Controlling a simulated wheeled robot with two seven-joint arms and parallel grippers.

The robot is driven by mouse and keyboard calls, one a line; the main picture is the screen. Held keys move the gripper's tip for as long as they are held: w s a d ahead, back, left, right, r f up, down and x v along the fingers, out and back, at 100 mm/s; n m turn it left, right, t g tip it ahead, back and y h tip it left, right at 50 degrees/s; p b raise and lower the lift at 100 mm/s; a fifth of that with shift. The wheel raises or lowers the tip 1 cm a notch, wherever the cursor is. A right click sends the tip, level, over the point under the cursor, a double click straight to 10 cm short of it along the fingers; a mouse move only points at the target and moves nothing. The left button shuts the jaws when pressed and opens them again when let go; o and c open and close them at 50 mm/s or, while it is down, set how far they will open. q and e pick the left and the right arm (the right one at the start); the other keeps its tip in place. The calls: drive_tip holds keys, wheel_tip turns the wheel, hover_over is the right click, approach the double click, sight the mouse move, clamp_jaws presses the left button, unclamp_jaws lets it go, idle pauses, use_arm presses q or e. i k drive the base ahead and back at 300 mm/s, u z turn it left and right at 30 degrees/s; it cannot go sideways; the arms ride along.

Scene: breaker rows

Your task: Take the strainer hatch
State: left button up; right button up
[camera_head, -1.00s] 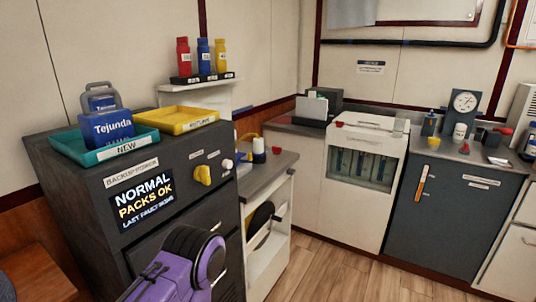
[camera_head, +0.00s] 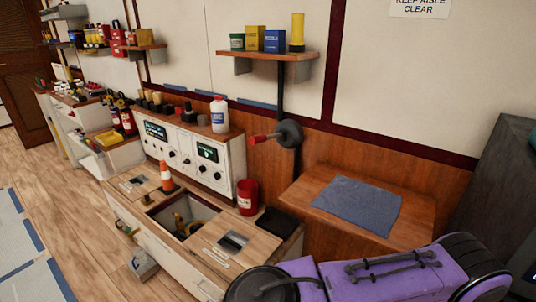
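A low wooden-topped cabinet stands left of centre, with an open square well (camera_head: 184,214) in its top. A wooden panel with a dark inset and a small label (camera_head: 236,244) lies on the near right side of the well. A similar wooden panel (camera_head: 140,181) lies on the far left side. I cannot tell which, if either, is the strainer hatch, as the labels are too small to read. A yellowish curved thing (camera_head: 182,227) shows inside the well. My purple arm crosses the bottom right; neither gripper shows.
An orange-and-white cone (camera_head: 167,177) stands beside the well. A red canister (camera_head: 247,197) and a black pad (camera_head: 278,222) sit at the cabinet's right end. A control panel (camera_head: 190,152) rises behind. A blue cloth (camera_head: 357,204) lies on a wooden table. Floor at left is mostly clear.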

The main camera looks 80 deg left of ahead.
sight(230, 243)
drive_tip(key=u, duration=3.65)
drive_tip(key=i, duration=1)
